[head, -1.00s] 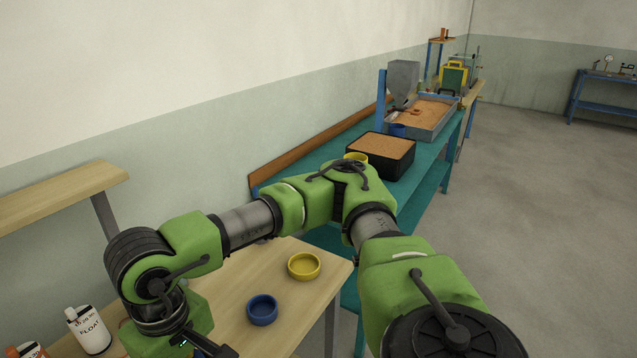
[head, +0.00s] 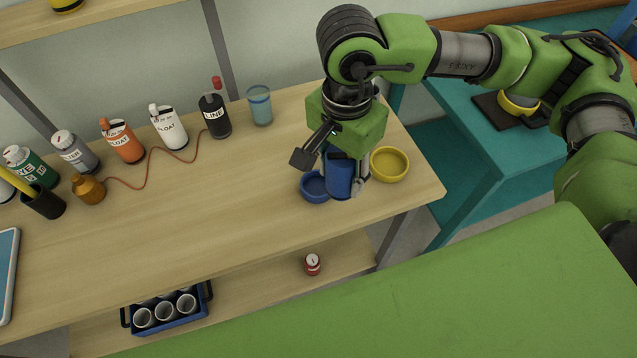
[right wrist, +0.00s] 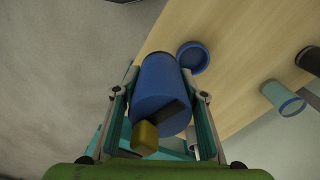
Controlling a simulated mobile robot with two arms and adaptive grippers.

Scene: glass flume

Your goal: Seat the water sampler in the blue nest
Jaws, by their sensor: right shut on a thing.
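The water sampler, a blue cylinder (head: 339,178), is in my right gripper (head: 333,165), whose fingers close on its two sides. In the right wrist view the sampler (right wrist: 160,84) sits between the fingers (right wrist: 160,96), with a small yellow block and a dark piece at its near end. The blue nest (head: 313,190), a shallow round cup, is on the wooden table just left of the sampler and partly behind it. In the right wrist view the nest (right wrist: 193,57) shows empty, beside the sampler's far end. My left gripper is out of view.
A yellow nest (head: 390,164) stands close to the right, near the table's edge. A glass beaker (head: 260,105) and several labelled bottles, including a black one (head: 215,115), line the back. The table (head: 200,215) is clear left of the blue nest.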

